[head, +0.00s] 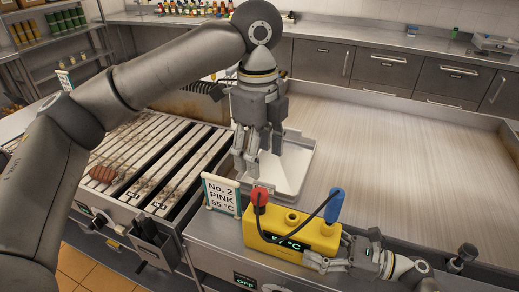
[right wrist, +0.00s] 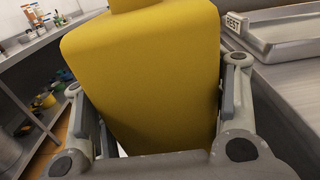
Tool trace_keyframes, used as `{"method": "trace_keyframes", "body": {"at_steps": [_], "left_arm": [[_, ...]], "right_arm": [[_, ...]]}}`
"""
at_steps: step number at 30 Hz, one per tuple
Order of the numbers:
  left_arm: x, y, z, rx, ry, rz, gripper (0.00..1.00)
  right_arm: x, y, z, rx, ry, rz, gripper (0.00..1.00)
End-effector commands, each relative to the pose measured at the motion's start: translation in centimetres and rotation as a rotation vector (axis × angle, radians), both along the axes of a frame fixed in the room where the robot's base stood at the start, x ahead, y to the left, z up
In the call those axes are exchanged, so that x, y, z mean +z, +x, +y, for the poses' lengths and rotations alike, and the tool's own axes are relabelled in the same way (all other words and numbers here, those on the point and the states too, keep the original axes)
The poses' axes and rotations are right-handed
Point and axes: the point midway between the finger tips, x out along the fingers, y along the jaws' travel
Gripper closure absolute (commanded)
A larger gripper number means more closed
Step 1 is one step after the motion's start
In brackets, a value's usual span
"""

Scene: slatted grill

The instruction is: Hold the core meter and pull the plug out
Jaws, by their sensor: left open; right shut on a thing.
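The yellow core meter (head: 290,234) stands on the steel counter, its display reading what looks like 57 °C. A red plug (head: 260,198) is upright at its left end, and a black cable runs from it to a blue handle (head: 334,206) at the right end. My right gripper (head: 335,258) is shut on the meter's right end; in the right wrist view the yellow body (right wrist: 145,75) fills the space between the fingers. My left gripper (head: 248,168) hangs open, pointing down, behind and above the red plug and apart from it.
A sign (head: 221,194) reading "No. 2 PINK 55 °C" stands left of the meter. A slatted grill (head: 150,160) with a brown patty (head: 103,174) lies further left. A white tray (head: 297,165) sits behind the meter. The wide flat surface (head: 420,160) at right is clear.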

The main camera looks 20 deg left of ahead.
Motion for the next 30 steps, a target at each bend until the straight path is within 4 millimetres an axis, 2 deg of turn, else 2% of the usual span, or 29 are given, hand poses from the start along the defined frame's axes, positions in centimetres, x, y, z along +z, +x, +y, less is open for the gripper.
{"method": "trace_keyframes", "body": {"at_steps": [5,8,21,25,30], "left_arm": [[-0.5,0.1,0.1,-0.03,0.02,0.006,0.41],[-1.7,0.1,0.1,-0.029,0.02,0.007,0.41],[-9.6,0.1,0.1,-0.027,0.018,0.006,0.41],[-11.0,0.1,0.1,-0.027,0.017,0.005,0.41],[-11.8,0.1,0.1,-0.027,0.018,0.004,0.41]], "right_arm": [[0.0,0.0,0.0,0.0,0.0,0.0,0.65],[0.0,0.0,0.0,0.0,0.0,0.0,0.65],[0.0,0.0,0.0,-0.001,0.0,0.0,0.65],[0.0,0.0,0.0,-0.001,0.0,0.0,0.65],[0.0,0.0,0.0,-0.001,0.0,0.0,0.65]]}}
